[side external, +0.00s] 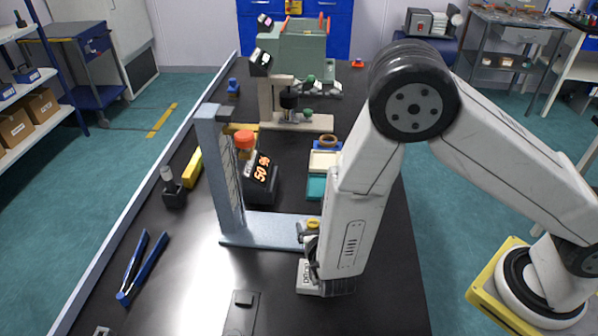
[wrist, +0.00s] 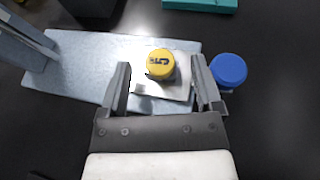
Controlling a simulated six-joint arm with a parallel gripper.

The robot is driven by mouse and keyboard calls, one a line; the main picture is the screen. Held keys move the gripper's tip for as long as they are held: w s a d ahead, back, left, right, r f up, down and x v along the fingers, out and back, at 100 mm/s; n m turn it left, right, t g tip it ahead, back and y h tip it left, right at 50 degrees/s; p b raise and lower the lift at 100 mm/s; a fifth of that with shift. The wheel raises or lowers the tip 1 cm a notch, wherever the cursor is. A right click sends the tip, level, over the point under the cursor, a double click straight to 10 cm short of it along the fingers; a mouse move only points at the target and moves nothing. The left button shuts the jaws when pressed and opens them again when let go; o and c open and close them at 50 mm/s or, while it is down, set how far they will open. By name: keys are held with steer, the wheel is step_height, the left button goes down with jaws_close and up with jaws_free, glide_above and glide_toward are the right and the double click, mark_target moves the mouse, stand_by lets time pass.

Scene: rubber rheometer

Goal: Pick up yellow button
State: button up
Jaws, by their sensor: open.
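The yellow button (wrist: 160,63) is a round cap with dark markings on top, standing on a pale metal plate. In the side view the yellow button (side external: 313,224) shows small beside the end of my arm. My gripper (wrist: 162,80) is open, with one finger to the left and one to the right of the button in the wrist view. There is a gap between each finger and the button. My arm hides part of the gripper in the side view.
A blue round cap (wrist: 229,69) stands just right of the right finger. The grey-blue stand base (side external: 262,230) lies under this area, with its upright post (side external: 222,170) at left. A black display box (side external: 262,182) stands behind. Blue-handled pliers (side external: 142,266) lie at front left.

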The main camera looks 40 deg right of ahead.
stand_by(0.5)
jaws_close()
step_height(320, 180, up, 10)
stand_by(1.1)
stand_by(0.5)
